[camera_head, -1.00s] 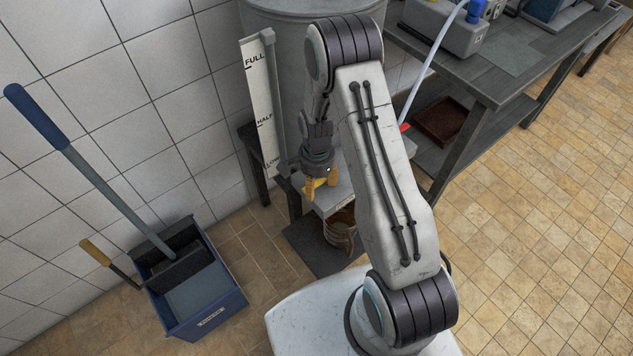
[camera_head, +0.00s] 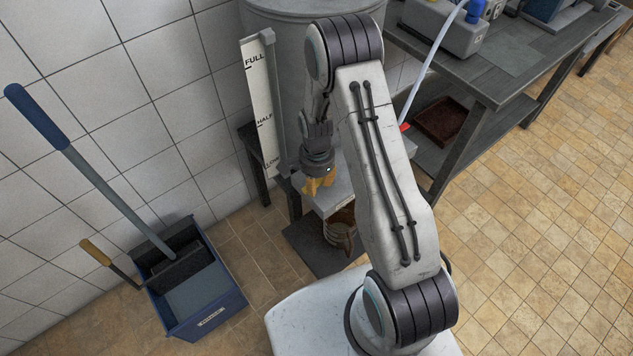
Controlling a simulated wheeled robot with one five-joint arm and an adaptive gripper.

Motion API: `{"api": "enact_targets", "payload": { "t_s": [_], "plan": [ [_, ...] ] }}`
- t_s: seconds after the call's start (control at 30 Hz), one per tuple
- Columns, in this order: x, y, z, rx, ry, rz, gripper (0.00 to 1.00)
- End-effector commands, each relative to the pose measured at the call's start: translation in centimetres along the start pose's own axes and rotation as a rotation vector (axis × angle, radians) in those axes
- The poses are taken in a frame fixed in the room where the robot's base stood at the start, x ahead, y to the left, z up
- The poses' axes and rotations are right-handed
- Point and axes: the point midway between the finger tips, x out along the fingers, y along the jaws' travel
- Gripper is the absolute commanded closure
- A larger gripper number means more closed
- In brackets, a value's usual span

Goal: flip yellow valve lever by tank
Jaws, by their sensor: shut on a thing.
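The grey tank (camera_head: 285,30) stands at the top centre against the tiled wall, partly behind my arm. A white level board (camera_head: 262,105) marked FULL, HALF and LOW stands at its left side. My gripper (camera_head: 319,184) points down in front of the tank, above a grey stand. It is shut on the yellow valve lever (camera_head: 312,187). Yellow parts bunch together at the fingertips, so the lever's exact angle is hard to tell. The valve body is hidden behind my gripper and arm.
A blue bin (camera_head: 205,290) with a long-handled tool (camera_head: 100,180) stands at the lower left. A grey workbench (camera_head: 480,75) is at the upper right. The tiled floor at right is clear.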

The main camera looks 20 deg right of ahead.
Motion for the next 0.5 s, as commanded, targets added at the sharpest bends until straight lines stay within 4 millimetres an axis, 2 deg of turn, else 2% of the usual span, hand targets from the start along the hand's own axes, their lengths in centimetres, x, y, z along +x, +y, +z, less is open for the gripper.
{"api": "enact_targets", "payload": {
  "t_s": [0.27, 0.5],
  "plan": [
    [0.26, 0.27, -0.03, -0.047, 0.0, 0.001, 1.0],
    [0.46, 0.99, -0.24, -0.203, 0.0, 0.001, 1.0]
  ]
}}
